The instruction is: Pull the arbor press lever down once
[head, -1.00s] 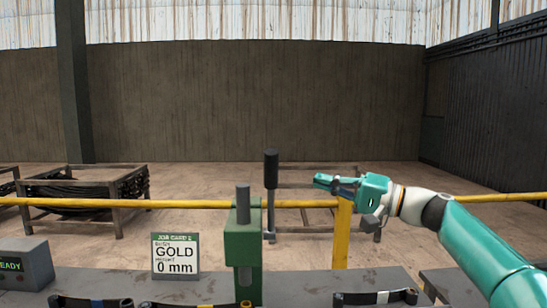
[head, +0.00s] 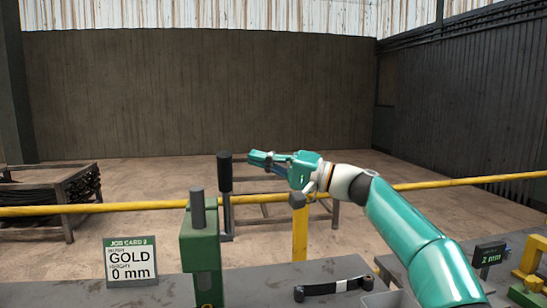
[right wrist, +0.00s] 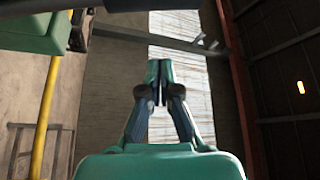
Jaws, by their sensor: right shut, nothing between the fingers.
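The green arbor press (head: 201,262) stands on the bench left of centre in the head view, with a grey ram rod on top. Its lever stands upright at its right side, with a black grip (head: 225,172) at the top of a grey bar. My right gripper (head: 257,158) is shut and empty, right of the black grip and level with its upper part. A small gap shows between them in the picture; the depth is hard to tell. The right wrist view shows the closed fingers (right wrist: 158,80). My left gripper is out of view.
A job card (head: 131,262) reading GOLD 0 mm stands left of the press. A yellow rail (head: 100,209) runs behind. A yellow device (head: 530,270) is at far right.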

